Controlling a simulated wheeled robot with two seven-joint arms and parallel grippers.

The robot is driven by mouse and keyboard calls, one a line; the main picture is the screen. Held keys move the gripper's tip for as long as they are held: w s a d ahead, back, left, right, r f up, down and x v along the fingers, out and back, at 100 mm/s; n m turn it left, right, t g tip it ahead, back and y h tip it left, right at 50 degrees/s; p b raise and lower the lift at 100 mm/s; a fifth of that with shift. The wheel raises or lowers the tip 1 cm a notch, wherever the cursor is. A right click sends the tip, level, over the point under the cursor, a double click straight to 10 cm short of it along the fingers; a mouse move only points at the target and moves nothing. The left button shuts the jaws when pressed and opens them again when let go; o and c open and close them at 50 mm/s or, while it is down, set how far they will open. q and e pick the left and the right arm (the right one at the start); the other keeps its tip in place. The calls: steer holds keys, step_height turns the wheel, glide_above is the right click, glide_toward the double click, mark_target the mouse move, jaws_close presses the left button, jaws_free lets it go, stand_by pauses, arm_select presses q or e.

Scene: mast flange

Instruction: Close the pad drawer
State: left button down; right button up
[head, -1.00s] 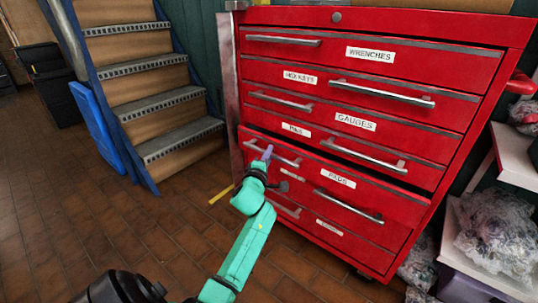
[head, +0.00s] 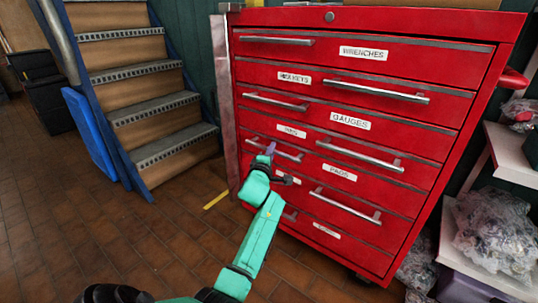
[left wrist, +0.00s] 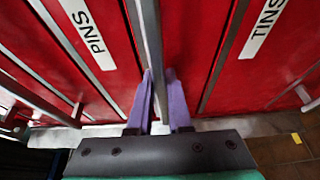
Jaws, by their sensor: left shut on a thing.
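The pad drawer (head: 393,194), labelled PADS, is in the red tool cabinet. Its front looks flush, or nearly so, with the drawers around it. Its metal handle (head: 291,154) is at the left of its front. My left gripper (head: 270,148), with purple fingers on a green arm, is shut on this handle. In the left wrist view the handle (left wrist: 149,35) runs between the fingers of my left gripper (left wrist: 161,88), with the PINS and TINS labels on either side. My right gripper is not in view.
The other drawers, such as the wrenches drawer (head: 420,62), look shut. Wooden stairs (head: 140,90) and a blue panel (head: 90,132) stand to the left. A shelf (head: 512,160) with wrapped goods (head: 495,235) is close on the right. The tiled floor (head: 110,235) is clear at front left.

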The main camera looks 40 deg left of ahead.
arm_select(q)
steer(key=c, duration=1)
jaws_free()
steer(key=shift+o, duration=0.8)
steer(key=shift+w, duration=0.15)
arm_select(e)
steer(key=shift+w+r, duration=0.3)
arm_select(q)
steer(key=p+v, duration=0.5)
steer(key=v, duration=0.9)
steer(key=shift+s, duration=0.3)
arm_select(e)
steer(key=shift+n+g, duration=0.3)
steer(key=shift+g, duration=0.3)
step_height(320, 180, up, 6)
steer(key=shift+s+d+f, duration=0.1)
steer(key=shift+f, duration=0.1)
